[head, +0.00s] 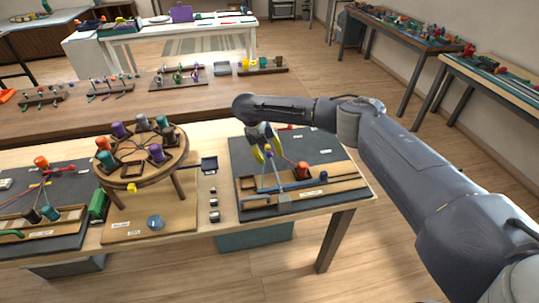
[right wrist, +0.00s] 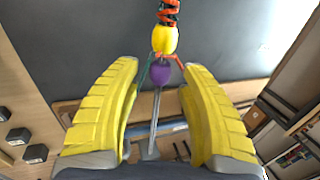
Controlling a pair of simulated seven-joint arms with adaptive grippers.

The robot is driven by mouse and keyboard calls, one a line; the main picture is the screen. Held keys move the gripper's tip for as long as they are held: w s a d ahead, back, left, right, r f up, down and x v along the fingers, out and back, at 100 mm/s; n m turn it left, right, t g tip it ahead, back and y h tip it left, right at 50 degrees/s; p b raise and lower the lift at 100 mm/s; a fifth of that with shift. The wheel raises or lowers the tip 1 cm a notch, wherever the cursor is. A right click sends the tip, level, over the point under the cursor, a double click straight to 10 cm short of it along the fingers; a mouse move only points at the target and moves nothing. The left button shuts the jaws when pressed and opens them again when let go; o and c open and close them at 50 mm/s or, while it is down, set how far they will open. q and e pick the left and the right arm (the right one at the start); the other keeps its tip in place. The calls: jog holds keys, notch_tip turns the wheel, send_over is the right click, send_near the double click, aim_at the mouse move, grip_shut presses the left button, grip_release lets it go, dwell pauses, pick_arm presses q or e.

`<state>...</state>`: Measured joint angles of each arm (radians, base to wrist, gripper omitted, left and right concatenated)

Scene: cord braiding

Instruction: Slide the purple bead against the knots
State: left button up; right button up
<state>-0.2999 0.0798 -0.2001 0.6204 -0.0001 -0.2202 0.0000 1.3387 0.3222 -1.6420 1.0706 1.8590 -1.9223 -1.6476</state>
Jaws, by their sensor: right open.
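The purple bead (right wrist: 160,74) hangs on the cord just below a yellow bead (right wrist: 165,38) in the right wrist view. Orange and green strands spread beside it, and the orange knotted cord (right wrist: 169,12) runs above the yellow bead. My right gripper (right wrist: 160,82) is open, with a yellow finger on each side of the purple bead and visible gaps between. In the head view my right gripper (head: 270,156) is over the right-hand work board (head: 243,160); the beads are small there. My left gripper is not in view.
A round wooden braiding stand (head: 132,172) with several spools is to the left. Small dark blocks (head: 214,203) lie between them.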

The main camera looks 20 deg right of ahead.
jog(key=shift+c, duration=0.2)
grip_shut()
dwell(0.6)
